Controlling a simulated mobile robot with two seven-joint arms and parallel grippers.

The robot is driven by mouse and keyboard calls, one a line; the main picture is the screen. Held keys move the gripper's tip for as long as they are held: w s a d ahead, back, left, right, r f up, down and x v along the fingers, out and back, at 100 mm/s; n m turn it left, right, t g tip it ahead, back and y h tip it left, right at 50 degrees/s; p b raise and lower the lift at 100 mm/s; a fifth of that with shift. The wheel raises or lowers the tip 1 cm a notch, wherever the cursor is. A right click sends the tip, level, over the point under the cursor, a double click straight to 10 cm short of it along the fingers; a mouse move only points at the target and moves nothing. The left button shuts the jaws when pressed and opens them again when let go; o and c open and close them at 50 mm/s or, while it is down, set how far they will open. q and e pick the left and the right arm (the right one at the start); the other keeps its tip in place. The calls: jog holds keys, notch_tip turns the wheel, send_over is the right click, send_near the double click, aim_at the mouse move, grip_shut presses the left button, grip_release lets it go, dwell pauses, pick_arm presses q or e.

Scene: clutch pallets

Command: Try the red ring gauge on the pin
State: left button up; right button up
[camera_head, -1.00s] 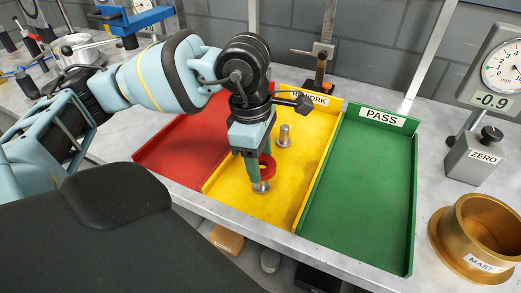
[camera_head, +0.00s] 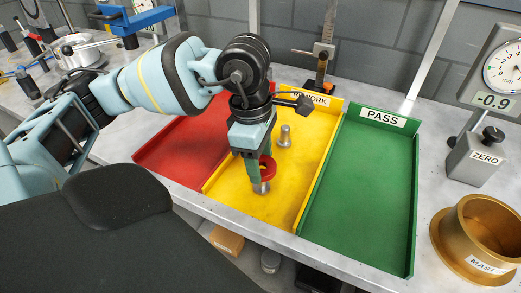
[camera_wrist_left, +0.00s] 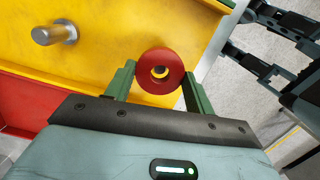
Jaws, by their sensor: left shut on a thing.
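My left gripper (camera_head: 261,172) has its green fingers shut on the red ring gauge (camera_head: 268,166), over the front of the yellow tray. The red ring also shows in the left wrist view (camera_wrist_left: 148,80), between the fingertips. A metal pin (camera_head: 262,188) shows just below the ring and fingers in the head view. In the wrist view, grey metal and some yellow show through the ring's hole. I cannot tell whether the ring is around the pin's top or just above it. A second metal pin (camera_head: 285,135) stands farther back in the yellow tray. My right gripper is not in view.
The yellow tray (camera_head: 240,205) lies between a red tray (camera_head: 160,152) and an empty green PASS tray (camera_head: 365,190). A brass MASTER ring (camera_head: 447,235) and a dial gauge stand (camera_head: 472,160) are at the right. A height gauge (camera_head: 325,50) stands behind the trays.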

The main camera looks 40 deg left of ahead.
pick_arm(q)
jog(key=shift+f, duration=0.2)
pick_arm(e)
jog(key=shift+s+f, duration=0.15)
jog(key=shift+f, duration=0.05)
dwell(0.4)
pick_arm(q)
jog(key=o, duration=1.3)
jog(key=shift+o, duration=0.3)
jog(key=o, duration=0.4)
notch_tip(320, 180, up, 9)
jog(key=p, duration=0.4)
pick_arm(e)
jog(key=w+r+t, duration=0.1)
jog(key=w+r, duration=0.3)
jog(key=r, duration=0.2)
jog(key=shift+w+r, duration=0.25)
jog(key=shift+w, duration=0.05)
